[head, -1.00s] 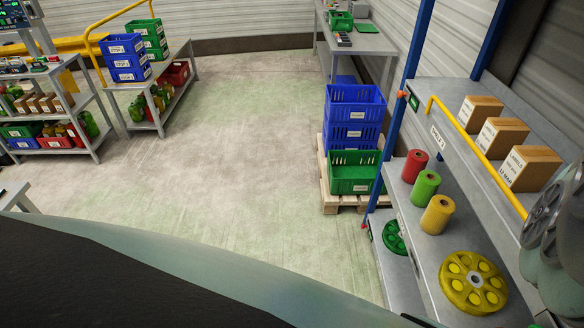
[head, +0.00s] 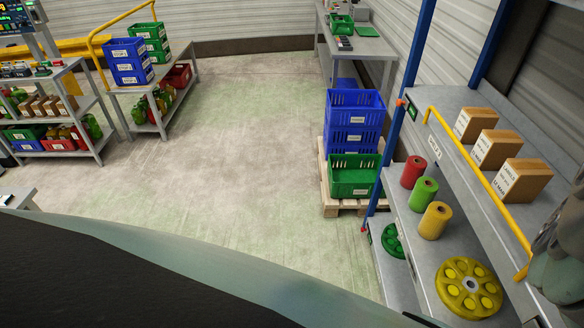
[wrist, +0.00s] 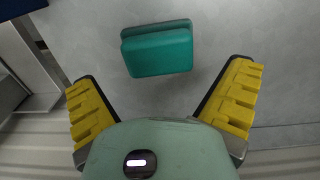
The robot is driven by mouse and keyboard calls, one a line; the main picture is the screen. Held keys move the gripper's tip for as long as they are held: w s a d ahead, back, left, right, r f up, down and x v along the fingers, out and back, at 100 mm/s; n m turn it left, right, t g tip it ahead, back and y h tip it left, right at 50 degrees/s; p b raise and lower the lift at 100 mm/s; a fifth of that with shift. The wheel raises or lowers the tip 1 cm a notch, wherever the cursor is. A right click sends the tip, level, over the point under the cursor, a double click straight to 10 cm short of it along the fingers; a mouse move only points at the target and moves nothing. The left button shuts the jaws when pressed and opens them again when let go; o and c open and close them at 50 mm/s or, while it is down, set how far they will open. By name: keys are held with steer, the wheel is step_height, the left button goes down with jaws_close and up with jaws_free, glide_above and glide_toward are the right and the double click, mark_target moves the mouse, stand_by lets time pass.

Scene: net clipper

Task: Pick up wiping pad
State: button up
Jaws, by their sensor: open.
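A green, rounded block that looks like the wiping pad (wrist: 158,52) lies on a grey surface (wrist: 225,28) in the wrist view, at the upper middle. My gripper (wrist: 163,85) is open and empty, with its yellow ridged fingers spread wide at left and right. The pad is ahead of the fingers and between their lines, not touching either one as far as I can see. I cannot tell the height of the gripper above the surface. The pad cannot be made out in the head view, where part of my arm shows at the right edge.
In the head view a grey shelf rack (head: 450,102) at the right holds cardboard boxes (head: 522,180), rolls (head: 424,192) and a yellow wheel (head: 468,288). Blue crates (head: 355,118) and a green crate (head: 353,177) stand on a pallet. The middle floor (head: 240,140) is clear.

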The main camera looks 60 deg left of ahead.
steer(key=shift+s+d+f, duration=0.1)
steer(key=shift+d+f, duration=0.1)
steer(key=shift+f, duration=1.05)
steer(key=shift+f+b, duration=0.6)
steer(key=shift+f, duration=0.75)
steer(key=shift+a, duration=0.1)
steer(key=c, duration=0.9)
